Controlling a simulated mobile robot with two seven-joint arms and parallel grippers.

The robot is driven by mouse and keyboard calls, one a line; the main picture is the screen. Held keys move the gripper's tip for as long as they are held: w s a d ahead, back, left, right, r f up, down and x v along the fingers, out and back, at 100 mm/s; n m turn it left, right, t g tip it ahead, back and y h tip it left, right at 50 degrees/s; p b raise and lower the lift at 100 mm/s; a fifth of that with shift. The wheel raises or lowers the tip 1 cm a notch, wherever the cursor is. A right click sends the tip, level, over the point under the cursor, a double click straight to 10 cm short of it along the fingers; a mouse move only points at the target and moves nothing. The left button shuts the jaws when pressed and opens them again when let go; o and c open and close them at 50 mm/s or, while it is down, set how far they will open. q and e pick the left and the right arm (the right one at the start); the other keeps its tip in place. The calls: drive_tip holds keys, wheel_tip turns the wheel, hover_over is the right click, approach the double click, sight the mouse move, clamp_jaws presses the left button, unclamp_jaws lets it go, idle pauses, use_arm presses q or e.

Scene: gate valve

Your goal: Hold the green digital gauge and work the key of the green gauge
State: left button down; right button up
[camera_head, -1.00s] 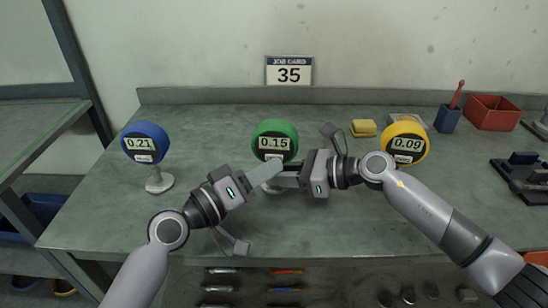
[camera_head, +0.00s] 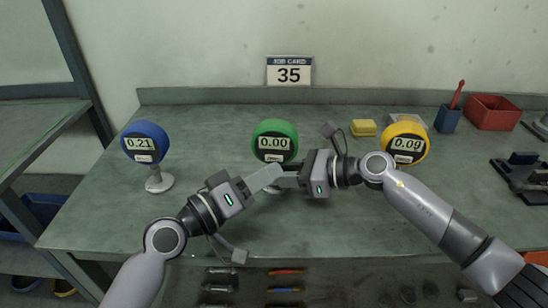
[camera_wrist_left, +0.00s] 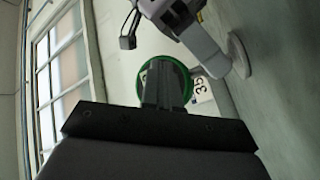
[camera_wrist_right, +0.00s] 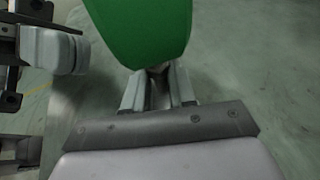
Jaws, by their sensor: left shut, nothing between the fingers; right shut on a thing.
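The green digital gauge (camera_head: 274,137) stands in the middle of the bench and its display reads 0.00. Its key, low on its face, is close to my left fingertips. My right gripper (camera_head: 280,179) is shut on the gauge's stem just below the round head; in the right wrist view the green head (camera_wrist_right: 140,30) rises above the fingers. My left gripper (camera_head: 272,172) is shut and empty, its tips in front of the gauge's lower edge. In the left wrist view the closed fingers (camera_wrist_left: 165,85) cover most of the gauge's face, with its green rim (camera_wrist_left: 141,92) around them. Whether they touch the key is hidden.
A blue gauge (camera_head: 146,143) reading 0.21 stands at the left, and a yellow gauge (camera_head: 405,143) reading 0.09 at the right. A job card (camera_head: 289,71) shows 35. A yellow block (camera_head: 364,128), a blue cup (camera_head: 447,118) and a red bin (camera_head: 493,112) are at the back right.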

use_arm(q)
drive_tip(key=shift+s+a, duration=0.15)
drive_tip(key=shift+s, duration=1.1)
drive_tip(key=shift+s+a, duration=0.1)
drive_tip(key=shift+s, duration=1.15)
use_arm(e)
drive_tip(key=o, duration=0.9)
